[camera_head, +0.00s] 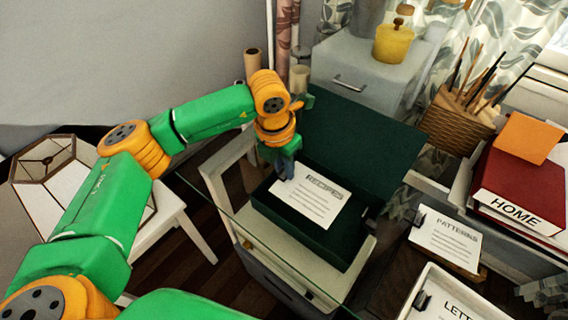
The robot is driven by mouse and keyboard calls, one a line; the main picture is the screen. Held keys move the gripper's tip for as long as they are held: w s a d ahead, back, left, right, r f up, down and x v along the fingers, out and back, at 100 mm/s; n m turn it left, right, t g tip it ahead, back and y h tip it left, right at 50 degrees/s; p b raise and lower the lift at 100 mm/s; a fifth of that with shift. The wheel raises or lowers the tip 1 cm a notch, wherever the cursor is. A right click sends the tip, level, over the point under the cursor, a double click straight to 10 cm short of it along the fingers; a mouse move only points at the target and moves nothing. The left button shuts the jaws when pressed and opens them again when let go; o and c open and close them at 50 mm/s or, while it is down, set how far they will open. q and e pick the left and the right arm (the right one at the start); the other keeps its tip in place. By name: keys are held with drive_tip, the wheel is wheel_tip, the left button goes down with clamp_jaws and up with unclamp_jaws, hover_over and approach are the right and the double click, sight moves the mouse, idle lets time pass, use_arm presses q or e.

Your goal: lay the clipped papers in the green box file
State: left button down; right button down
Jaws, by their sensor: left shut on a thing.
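The clipped papers (306,202), a white sheet headed RECIPES, are over the open inside of the green box file (345,247). The file's dark green lid (355,143) stands raised at the back. My left gripper (285,172) points down and is shut on the papers at their left end, where its fingers hide the clip. The papers lie slightly turned within the file's outline; I cannot tell whether they touch its floor. My right gripper is not in view.
The file sits on a pale cabinet (276,236) by a glass edge. To the right are PATTERNS papers (443,241), a white tray (412,303) and a red HOME box (512,190). A wicker basket (452,128) with sticks stands behind. A lampshade (48,178) is at left.

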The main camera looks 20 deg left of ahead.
use_arm(q)
drive_tip(key=c, duration=0.7)
unclamp_jaws()
drive_tip(key=shift+o, duration=0.2)
drive_tip(key=r, duration=0.4)
drive_tip(key=s+r+b, duration=0.1)
drive_tip(key=r, duration=0.2)
drive_tip(key=shift+a, duration=0.2)
